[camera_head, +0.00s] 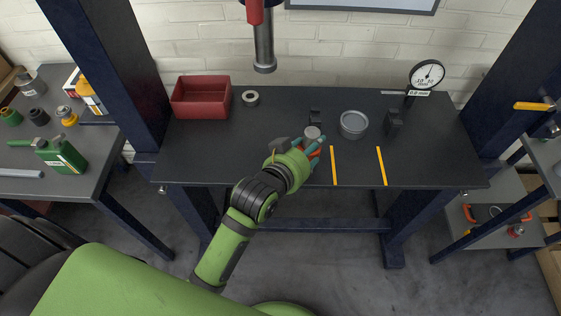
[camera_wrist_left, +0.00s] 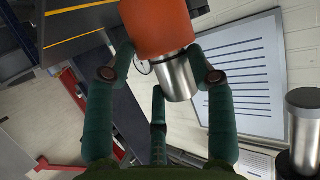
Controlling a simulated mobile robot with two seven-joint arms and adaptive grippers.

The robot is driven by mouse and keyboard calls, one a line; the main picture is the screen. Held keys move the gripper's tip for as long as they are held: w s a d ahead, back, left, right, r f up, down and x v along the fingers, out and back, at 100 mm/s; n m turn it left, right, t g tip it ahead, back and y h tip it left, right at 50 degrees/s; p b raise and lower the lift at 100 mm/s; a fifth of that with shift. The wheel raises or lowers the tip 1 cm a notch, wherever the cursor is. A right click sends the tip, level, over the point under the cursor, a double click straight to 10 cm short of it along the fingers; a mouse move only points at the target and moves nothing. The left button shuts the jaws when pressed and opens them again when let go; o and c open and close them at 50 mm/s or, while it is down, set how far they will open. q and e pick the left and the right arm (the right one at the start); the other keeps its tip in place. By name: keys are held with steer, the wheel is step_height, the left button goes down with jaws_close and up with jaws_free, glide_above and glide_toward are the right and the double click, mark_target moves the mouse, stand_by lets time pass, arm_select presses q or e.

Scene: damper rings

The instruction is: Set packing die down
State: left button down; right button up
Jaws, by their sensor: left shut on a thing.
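The packing die shows in the left wrist view as an orange cylinder (camera_wrist_left: 158,28) with a bright metal cylinder (camera_wrist_left: 176,76) at one end. My left gripper (camera_wrist_left: 158,75) has its fingers shut around it. In the head view my left gripper (camera_head: 312,148) is over the front middle of the dark bench (camera_head: 230,150). A bit of the orange part shows between the fingers, with a grey metal round (camera_head: 313,132) just beyond. The fingers hide much of the die. I cannot tell whether it touches the bench. My right gripper is in neither view.
A press ram (camera_head: 264,50) hangs above the bench. A red bin (camera_head: 201,97), a metal ring (camera_head: 250,98), a round grey dish (camera_head: 353,124), dark blocks (camera_head: 394,122) and a dial gauge (camera_head: 427,75) stand on it. Yellow strips (camera_head: 334,165) mark its front right. The left front is clear.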

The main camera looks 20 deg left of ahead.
arm_select(q)
steer(key=w+d+r+h+p, duration=0.1)
steer(key=w+d+r, duration=0.1)
steer(key=w, duration=0.3)
steer(key=w+d+r+m+h+p, duration=0.1)
steer(key=w+d+r, duration=0.2)
steer(key=w, duration=0.2)
steer(key=w+d+r+m+g+h+p, duration=0.1)
steer(key=w+d+r, duration=0.1)
steer(key=w, duration=0.4)
steer(key=shift+d+r, duration=0.4)
steer(key=shift+d, duration=0.25)
steer(key=shift+r, duration=0.1)
steer(key=shift+f+b, duration=1.1)
steer(key=shift+f, duration=1.45)
steer(key=shift+f, duration=0.1)
